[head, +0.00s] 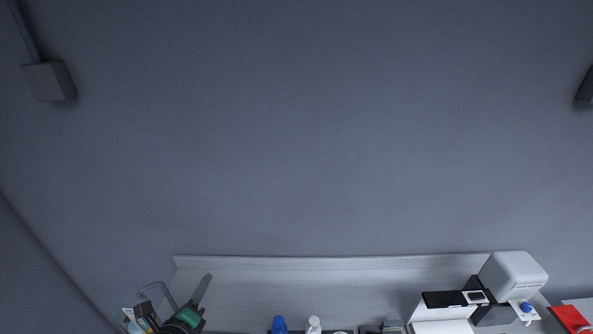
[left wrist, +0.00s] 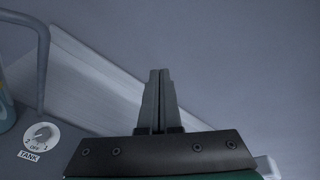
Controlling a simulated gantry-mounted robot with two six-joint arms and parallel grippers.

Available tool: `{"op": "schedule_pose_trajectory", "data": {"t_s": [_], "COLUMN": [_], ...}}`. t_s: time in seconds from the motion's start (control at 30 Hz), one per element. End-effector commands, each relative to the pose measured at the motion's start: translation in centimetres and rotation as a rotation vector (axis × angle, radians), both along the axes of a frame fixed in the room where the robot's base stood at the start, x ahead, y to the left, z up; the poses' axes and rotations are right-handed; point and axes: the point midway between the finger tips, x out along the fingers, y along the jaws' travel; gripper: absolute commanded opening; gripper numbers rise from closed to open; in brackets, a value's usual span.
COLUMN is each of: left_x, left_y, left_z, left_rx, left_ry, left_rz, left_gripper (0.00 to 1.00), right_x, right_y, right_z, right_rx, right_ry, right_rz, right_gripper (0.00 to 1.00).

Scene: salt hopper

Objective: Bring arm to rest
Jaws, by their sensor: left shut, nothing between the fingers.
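My left gripper (head: 203,290) is at the lower left in the head view, in front of the back ledge of the bench, pointing up toward the wall. In the left wrist view its two fingers (left wrist: 159,75) are pressed together with nothing between them. The rest of my left arm is mostly below the frame. My right gripper is not in either view.
A white machine (head: 512,277) stands at the right end of the bench ledge (head: 330,272). A blue-topped bottle (head: 279,325) and a white one (head: 314,325) stand lower middle. A tank dial (left wrist: 42,137) and grey tube (left wrist: 43,60) are left in the wrist view.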

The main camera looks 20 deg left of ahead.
Motion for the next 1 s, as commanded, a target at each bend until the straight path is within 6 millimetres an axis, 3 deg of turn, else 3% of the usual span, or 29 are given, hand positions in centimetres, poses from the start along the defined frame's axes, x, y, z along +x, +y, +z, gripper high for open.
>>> {"op": "schedule_pose_trajectory", "data": {"t_s": [0.03,0.13,0.3,0.47,0.5,0.6,0.67,0.73,0.9,1.0], "left_x": [1.4,3.0,2.5,-1.9,-3.6,-8.7,-11.2,-12.8,-13.3,-13.2], "left_y": [-1.4,-4.1,-9.0,-13.3,-14.1,-15.5,-15.5,-15.3,-15.2,-15.2], "left_z": [4.7,13.1,27.5,40.5,43.5,50.0,51.8,52.4,52.3,52.2], "left_rx": [-0.015,-0.094,-0.342,-0.720,-0.844,-1.227,-1.460,-1.714,-2.155,-2.267], "left_ry": [-0.083,-0.248,-0.537,-0.794,-0.852,-0.956,-0.969,-0.933,-0.786,-0.738], "left_rz": [-0.022,-0.061,-0.156,-0.315,-0.371,-0.547,-0.640,-0.719,-0.795,-0.808], "left_gripper": [0.00,0.00,0.00,0.00,0.00,0.00,0.00,0.00,0.00,0.00], "right_x": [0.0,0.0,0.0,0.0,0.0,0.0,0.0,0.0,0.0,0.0], "right_y": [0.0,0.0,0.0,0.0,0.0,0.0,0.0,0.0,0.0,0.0], "right_z": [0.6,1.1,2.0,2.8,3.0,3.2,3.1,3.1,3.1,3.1], "right_rx": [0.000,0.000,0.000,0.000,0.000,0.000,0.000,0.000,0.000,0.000], "right_ry": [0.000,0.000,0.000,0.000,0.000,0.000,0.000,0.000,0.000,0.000], "right_rz": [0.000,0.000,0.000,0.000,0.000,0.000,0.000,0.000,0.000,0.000], "right_gripper": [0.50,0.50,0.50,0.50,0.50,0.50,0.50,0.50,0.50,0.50]}}
